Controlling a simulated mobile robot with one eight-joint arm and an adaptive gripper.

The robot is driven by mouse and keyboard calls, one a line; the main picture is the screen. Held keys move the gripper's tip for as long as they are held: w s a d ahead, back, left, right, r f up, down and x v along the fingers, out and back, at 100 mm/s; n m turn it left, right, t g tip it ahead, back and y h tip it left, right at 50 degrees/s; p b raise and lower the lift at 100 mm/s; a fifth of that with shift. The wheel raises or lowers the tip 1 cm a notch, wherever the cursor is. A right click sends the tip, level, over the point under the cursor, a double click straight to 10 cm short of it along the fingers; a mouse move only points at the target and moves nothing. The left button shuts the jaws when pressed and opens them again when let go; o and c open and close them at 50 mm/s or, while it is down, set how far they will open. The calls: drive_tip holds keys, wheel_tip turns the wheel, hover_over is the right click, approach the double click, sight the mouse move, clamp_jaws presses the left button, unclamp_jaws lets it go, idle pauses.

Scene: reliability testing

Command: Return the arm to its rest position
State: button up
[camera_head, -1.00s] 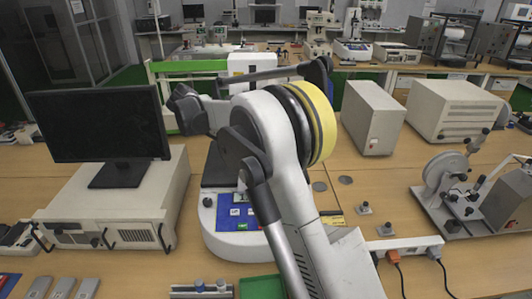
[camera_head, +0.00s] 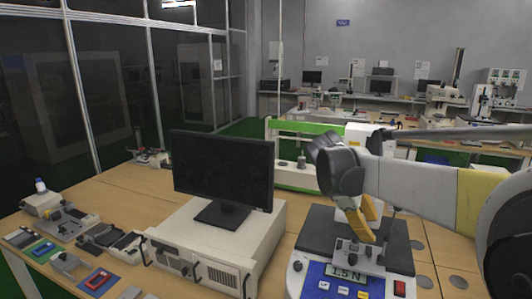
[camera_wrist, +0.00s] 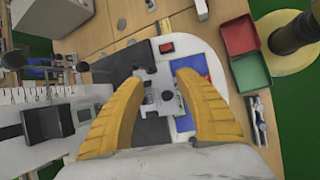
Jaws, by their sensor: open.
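My gripper (camera_head: 366,222) reaches in from the right in the head view, with its yellow fingers pointing down over the testing machine (camera_head: 312,287). In the wrist view my gripper (camera_wrist: 163,105) shows two yellow fingers spread apart with nothing held between them. The machine's metal clamp fixture (camera_head: 358,256) stands just below the fingertips. The same fixture (camera_wrist: 162,92) lies between and beyond the fingers in the wrist view. The machine's display reads 1.5 N. I cannot tell from these views whether a finger touches the fixture.
A black monitor (camera_head: 222,170) stands on a beige computer case (camera_head: 205,238) left of the machine. Several small devices lie at the table's left end. A red tray (camera_wrist: 239,36) and a green tray (camera_wrist: 249,72) lie right of the machine. Bare tabletop (camera_head: 130,188) shows behind the monitor.

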drive_tip(key=s+a+f+m+t+y, duration=0.2)
drive_tip(key=s+m, duration=0.2)
drive_tip(key=s, duration=0.3)
drive_tip(key=s+a+f+m+t+y+b, duration=0.1)
drive_tip(key=s+a+f+m+t+y, duration=0.1)
drive_tip(key=s, duration=0.6)
drive_tip(key=s+a+f+m+t+y, duration=0.2)
drive_tip(key=s+a+f+m, duration=0.1)
drive_tip(key=s+m, duration=0.3)
drive_tip(key=shift+s+a+f+t+y, duration=0.15)
drive_tip(key=shift+s+a+t+y, duration=0.15)
drive_tip(key=shift+s+a, duration=0.4)
